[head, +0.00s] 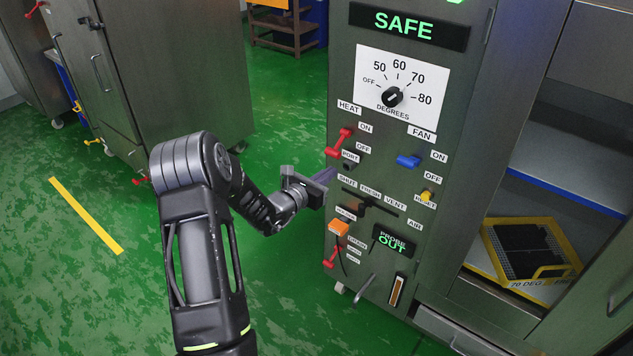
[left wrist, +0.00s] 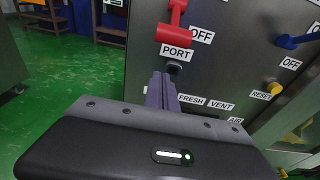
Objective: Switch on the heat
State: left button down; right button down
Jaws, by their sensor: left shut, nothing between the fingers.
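The red HEAT lever (head: 341,141) is on the left of the steel control panel, beside its ON and OFF labels. Its grip hangs low, near the OFF label. It also shows at the top of the left wrist view (left wrist: 170,34). My left gripper (head: 328,174) is shut and empty, just below the lever and in front of the panel's left edge. In the left wrist view its closed fingers (left wrist: 160,91) point up toward the PORT socket (left wrist: 174,68), below the red grip. I cannot tell whether they touch the panel. My right gripper is out of view.
A dial (head: 392,97) and a lit SAFE display (head: 403,24) are above. A blue FAN lever (head: 408,160) and yellow RESET button (head: 427,195) are to the right. An orange plug (head: 339,228) and PROBE OUT display (head: 395,240) are below. Green floor is clear at left.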

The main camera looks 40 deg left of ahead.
aim_at(333, 150)
pick_arm(q)
jog(key=shift+s+r+p, duration=0.15)
jog(key=shift+r+p, duration=0.4)
jog(key=shift+r, duration=1.4)
jog(key=r+g+p, duration=0.2)
jog(key=p, duration=0.3)
jog(key=s+r+g+p, duration=0.1)
jog(key=r+g+p, duration=0.1)
jog(key=p, duration=0.2)
jog(key=r+g+p, duration=0.2)
jog(key=p, duration=0.3)
jog(key=shift+s+p, duration=0.3)
jog(key=shift+s, duration=0.1)
jog(key=shift+r, duration=0.2)
jog(key=shift+w+d+r+p, duration=0.1)
jog(key=shift+r+p, duration=0.3)
jog(key=shift+r, duration=0.05)
